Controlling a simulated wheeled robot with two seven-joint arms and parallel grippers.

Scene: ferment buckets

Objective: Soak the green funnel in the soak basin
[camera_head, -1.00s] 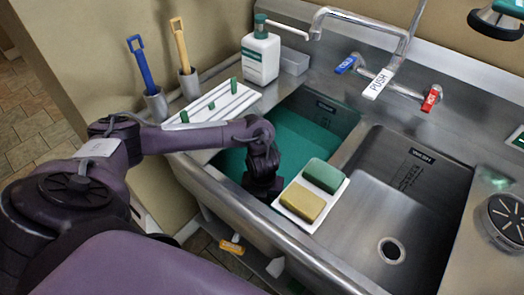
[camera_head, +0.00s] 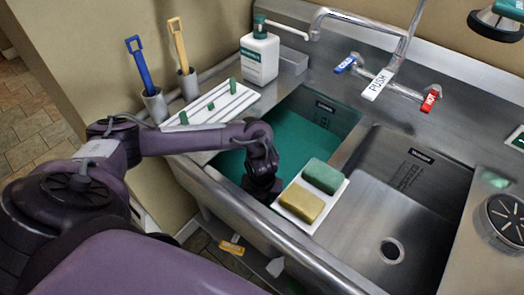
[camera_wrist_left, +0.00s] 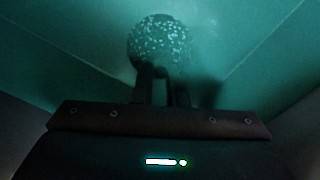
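The soak basin (camera_head: 318,122) is the left sink bowl and holds green liquid. My left gripper (camera_head: 262,190) reaches down into its front part, and its fingers are hidden there in the head view. In the left wrist view the left gripper (camera_wrist_left: 163,88) has its fingers close together, in green murk. A round, pale-speckled green shape, seemingly the green funnel (camera_wrist_left: 160,38), sits at the fingertips, and the fingers look shut on its narrow part. The funnel cannot be made out in the head view. My right gripper is not in view.
A white tray with a green sponge (camera_head: 324,176) and a yellow sponge (camera_head: 301,201) sits on the divider, just right of the gripper. The right bowl (camera_head: 385,210) is empty. A white ribbed rack (camera_head: 225,100), a soap bottle (camera_head: 260,55) and two brushes stand behind left.

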